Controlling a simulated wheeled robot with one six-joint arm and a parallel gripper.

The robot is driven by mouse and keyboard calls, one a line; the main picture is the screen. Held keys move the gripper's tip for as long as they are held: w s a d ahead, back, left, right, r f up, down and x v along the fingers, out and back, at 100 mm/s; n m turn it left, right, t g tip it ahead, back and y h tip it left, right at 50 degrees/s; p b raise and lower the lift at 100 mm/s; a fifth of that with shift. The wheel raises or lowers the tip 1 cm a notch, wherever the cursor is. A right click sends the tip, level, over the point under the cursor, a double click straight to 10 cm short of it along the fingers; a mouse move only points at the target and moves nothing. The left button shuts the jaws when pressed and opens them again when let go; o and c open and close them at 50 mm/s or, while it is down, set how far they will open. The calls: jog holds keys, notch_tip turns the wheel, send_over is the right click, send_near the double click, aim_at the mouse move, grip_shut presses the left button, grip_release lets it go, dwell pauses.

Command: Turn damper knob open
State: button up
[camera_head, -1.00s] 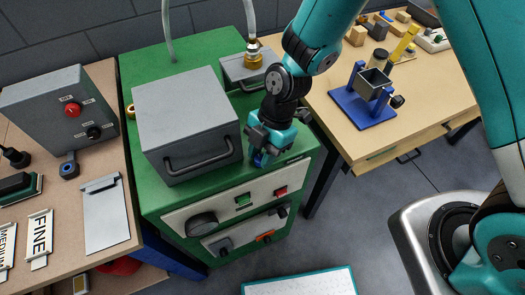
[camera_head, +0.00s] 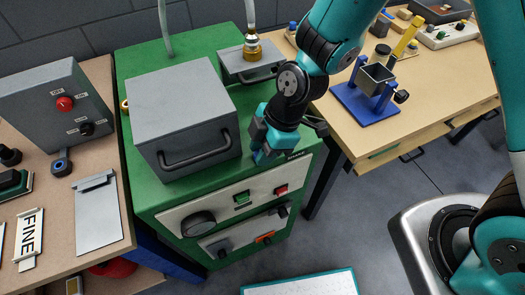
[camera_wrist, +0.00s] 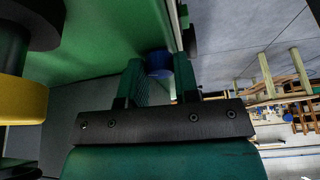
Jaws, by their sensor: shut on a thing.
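A blue knob (camera_wrist: 158,62) sits on the green machine (camera_head: 175,222), near the front right of its top. It shows between the two teal fingers in the wrist view. My gripper (camera_wrist: 160,75) is shut on the blue knob. In the head view my gripper (camera_head: 261,152) reaches down to the machine's top front edge, right of the grey box, and hides most of the knob. A small dark label (camera_head: 295,156) lies just right of the fingers; I cannot read it surely. How far the knob is turned cannot be told.
The grey box (camera_head: 185,108) with a black handle stands close left of my gripper. A brass fitting with a hose (camera_head: 253,48) is behind. The machine's front panel (camera_head: 262,190) carries knobs and buttons. A wooden table with a blue stand (camera_head: 365,108) is at the right.

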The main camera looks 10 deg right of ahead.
jog(key=m+t+b, duration=0.1)
jog(key=m, duration=0.2)
jog(key=m+t+b, duration=0.1)
jog(key=m, duration=0.2)
jog(key=shift+s, duration=0.2)
jog(key=m+t+h, duration=0.1)
jog(key=m, duration=0.2)
jog(key=m+t, duration=0.1)
jog(key=m, duration=0.2)
jog(key=shift+s+a+h+b, duration=0.1)
jog(key=shift+a+h+b, duration=0.05)
jog(key=shift+h+b, duration=0.25)
jog(key=shift+m, duration=0.3)
jog(key=o, duration=0.6)
jog(key=shift+o, duration=0.2)
jog(key=shift+r, duration=0.1)
jog(key=v, duration=1.7)
jog(key=shift+s+p, duration=0.3)
jog(key=shift+s, duration=0.05)
